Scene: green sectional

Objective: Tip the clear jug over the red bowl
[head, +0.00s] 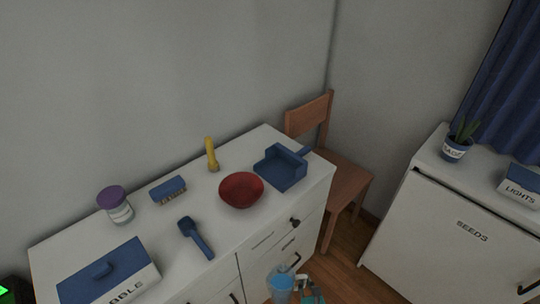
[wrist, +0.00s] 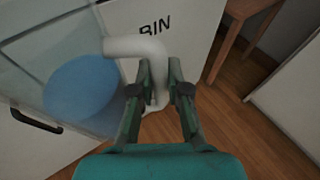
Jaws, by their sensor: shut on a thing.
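The red bowl (head: 241,193) stands upright on the white dresser top, near its front edge. The clear jug (head: 281,284), with something blue inside, shows low in the head view, in front of and below the dresser top. In the wrist view the jug (wrist: 85,95) fills the left side, and its pale handle (wrist: 138,47) lies between my fingers. My gripper (wrist: 159,75) is shut on that handle. In the head view my gripper (head: 308,291) is at the bottom edge, partly cut off. The bowl is not in the wrist view.
Behind the bowl are a blue dustpan (head: 281,167) and a yellow flashlight (head: 211,155). To its left are a blue scoop (head: 196,238), a brush (head: 168,189), a purple-lidded jar (head: 115,205) and a blue-lidded box (head: 108,275). A wooden chair (head: 345,180) stands right of the dresser.

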